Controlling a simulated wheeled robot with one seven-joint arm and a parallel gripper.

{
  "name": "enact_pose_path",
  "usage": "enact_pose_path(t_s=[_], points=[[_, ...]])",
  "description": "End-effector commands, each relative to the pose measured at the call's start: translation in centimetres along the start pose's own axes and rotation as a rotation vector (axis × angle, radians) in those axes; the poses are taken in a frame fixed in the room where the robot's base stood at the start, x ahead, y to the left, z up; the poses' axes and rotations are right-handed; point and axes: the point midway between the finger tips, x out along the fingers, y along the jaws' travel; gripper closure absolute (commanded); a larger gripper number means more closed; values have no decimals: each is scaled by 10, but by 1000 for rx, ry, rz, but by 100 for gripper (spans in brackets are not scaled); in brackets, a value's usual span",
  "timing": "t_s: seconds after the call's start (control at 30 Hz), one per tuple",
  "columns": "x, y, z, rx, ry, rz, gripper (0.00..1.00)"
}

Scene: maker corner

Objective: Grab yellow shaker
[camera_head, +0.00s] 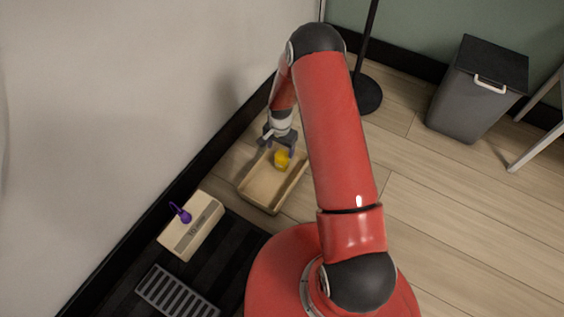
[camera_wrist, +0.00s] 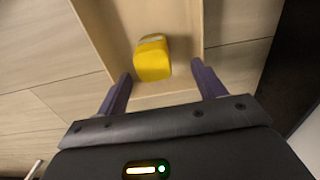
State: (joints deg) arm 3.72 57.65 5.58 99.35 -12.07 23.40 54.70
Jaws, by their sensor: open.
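The yellow shaker (camera_head: 282,158) is in a shallow wooden tray (camera_head: 262,206) on the floor, near the tray's far end in the head view. In the wrist view the yellow shaker (camera_wrist: 153,59) shows ahead of my gripper (camera_wrist: 162,76), roughly in line with the gap between the two purple-grey fingers. My gripper is open and empty, and it also shows in the head view (camera_head: 279,145) close by the shaker. I cannot tell whether a finger touches the shaker. In the wrist view the tray (camera_wrist: 185,98) has a raised edge running across between the fingers.
A light box (camera_head: 205,238) with a purple item (camera_head: 181,213) on it stands left of the tray, by a dark mat (camera_head: 222,268). The wall with its black skirting runs close behind. A grey bin (camera_head: 468,95) and a black stand base (camera_head: 367,96) are to the right.

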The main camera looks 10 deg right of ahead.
Motion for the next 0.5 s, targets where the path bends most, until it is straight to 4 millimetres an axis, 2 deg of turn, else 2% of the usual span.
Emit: enact_pose_path(t_s=[0.2,0.37,0.5], points=[[27,2,2,5,-5,3,31],[39,4,2,4,-4,2,31],[59,9,4,3,-5,4,31]])
